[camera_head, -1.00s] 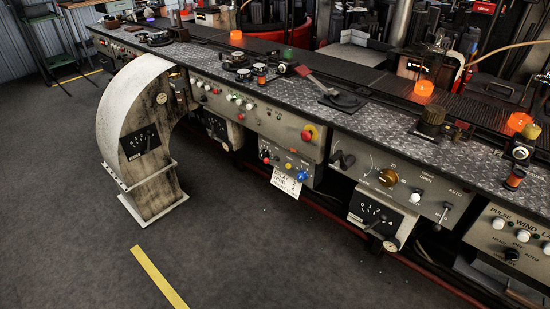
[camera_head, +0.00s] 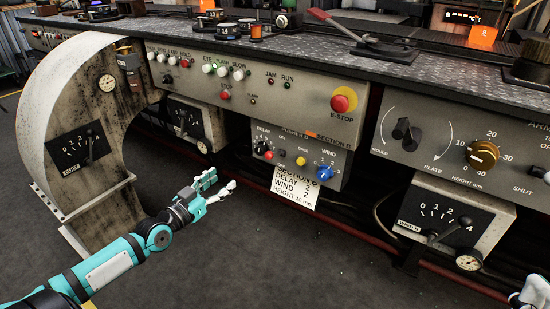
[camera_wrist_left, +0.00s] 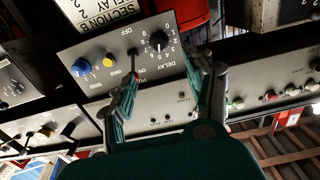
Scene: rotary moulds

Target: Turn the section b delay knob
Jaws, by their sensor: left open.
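The section B delay knob (camera_head: 262,148) is a small black knob with a numbered dial at the left end of the section B panel (camera_head: 290,152). In the left wrist view the delay knob (camera_wrist_left: 158,40) shows upside down, ahead of and between my finger ends. My left gripper (camera_head: 222,181) is open and empty, below and left of the knob, and does not touch it. The left wrist view shows its spread fingers (camera_wrist_left: 165,70). My right gripper (camera_head: 532,292) shows only as a pale piece at the lower right corner; its fingers cannot be made out.
A yellow knob (camera_head: 301,160) and a blue wind knob (camera_head: 325,172) sit right of the delay knob. A card (camera_head: 295,187) reading delay 2, wind 2 hangs below. A red E-stop (camera_head: 343,100) is above right. A curved housing (camera_head: 55,110) stands left. The floor in front is clear.

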